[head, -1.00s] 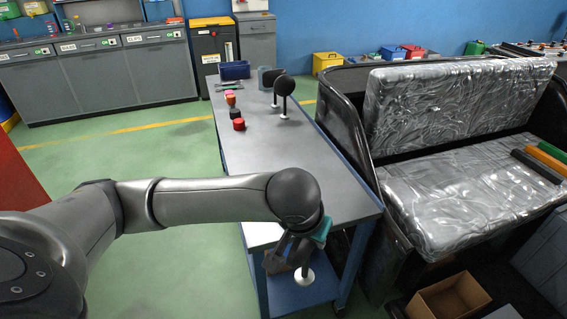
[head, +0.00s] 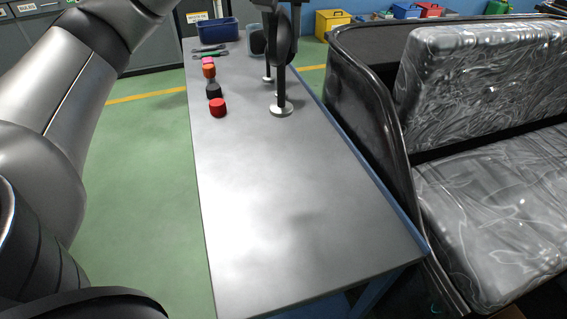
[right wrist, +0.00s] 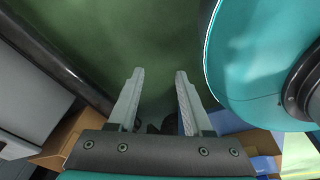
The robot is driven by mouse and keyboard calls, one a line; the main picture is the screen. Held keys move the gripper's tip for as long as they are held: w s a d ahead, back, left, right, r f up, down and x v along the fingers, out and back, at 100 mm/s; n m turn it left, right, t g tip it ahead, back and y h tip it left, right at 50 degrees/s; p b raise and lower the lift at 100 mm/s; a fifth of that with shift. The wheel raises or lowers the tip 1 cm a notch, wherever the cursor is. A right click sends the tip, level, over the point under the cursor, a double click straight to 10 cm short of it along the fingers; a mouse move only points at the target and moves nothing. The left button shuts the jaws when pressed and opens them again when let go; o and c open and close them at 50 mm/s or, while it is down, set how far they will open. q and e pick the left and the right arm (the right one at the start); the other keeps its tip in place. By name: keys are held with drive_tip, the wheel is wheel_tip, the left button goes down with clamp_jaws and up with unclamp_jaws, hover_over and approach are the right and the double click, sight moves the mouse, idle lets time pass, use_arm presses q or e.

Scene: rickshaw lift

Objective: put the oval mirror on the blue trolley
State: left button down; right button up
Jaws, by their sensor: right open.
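The oval mirror (head: 284,45) is dark and upright on a stem with a white round base (head: 282,108), above or on the grey top of the blue trolley (head: 280,190). Whether the base touches the top is unclear. My left gripper (head: 284,6) is cut off at the top edge of the head view, at the mirror's upper end, and appears shut on it. A second dark mirror stands just behind, mostly hidden, with its base (head: 267,79) on the top. My right gripper (right wrist: 155,100) is open and empty over dark floor in the right wrist view.
A black-framed silver seat (head: 490,180) is close on the right. The trolley's near half is clear.

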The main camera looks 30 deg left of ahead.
sight(282, 72)
use_arm(q)
wheel_tip(282, 72, down, 4)
drive_tip(key=shift+s+r+b, duration=0.1)
drive_tip(key=shift+r+b, duration=0.1)
drive_tip(key=shift+b, duration=0.55)
wheel_tip(282, 72, down, 2)
drive_tip(key=shift+f+b, duration=0.2)
drive_tip(key=shift+b, duration=0.15)
wheel_tip(282, 72, down, 9)
drive_tip(key=b, duration=0.2)
drive_tip(key=shift+b, duration=0.35)
drive_tip(key=shift+f+b, duration=0.7)
drive_tip(key=shift+f, duration=1.6)
use_arm(e)
drive_tip(key=w+a+r, duration=0.2)
drive_tip(key=w+a, duration=0.2)
drive_tip(key=w, duration=0.4)
drive_tip(key=shift+w+a+r, duration=0.15)
drive_tip(key=shift+a+r, duration=0.15)
drive_tip(key=shift+a, duration=0.1)
use_arm(q)
drive_tip(key=shift+f, duration=0.1)
drive_tip(key=c, duration=0.6)
unclamp_jaws()
drive_tip(key=shift+o, duration=0.2)
use_arm(e)
drive_tip(key=shift+w+r, duration=0.1)
drive_tip(key=shift+r, duration=0.05)
